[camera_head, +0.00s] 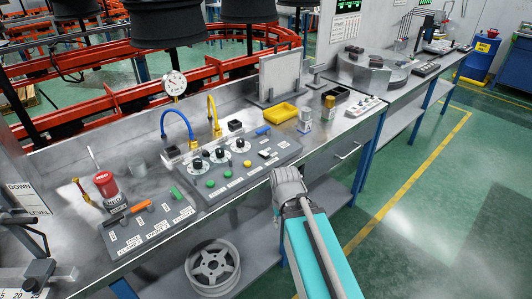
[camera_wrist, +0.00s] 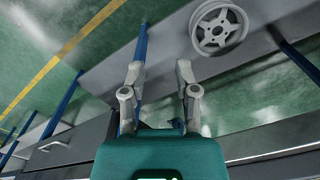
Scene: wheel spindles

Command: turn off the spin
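Two grey control panels lie on the metal bench in the head view. The left panel (camera_head: 146,227) has an orange rocker, a green rocker and small labels; I cannot read surely which is for spin. A red button (camera_head: 106,184) stands at the left. My gripper (camera_head: 288,181) is by the bench's front edge, at the larger panel's right end. The wrist view shows its fingers (camera_wrist: 160,70) apart with nothing between them.
A grey wheel (camera_head: 212,267) lies on the shelf under the bench; the wrist view shows it too (camera_wrist: 218,28). Green floor is clear at right.

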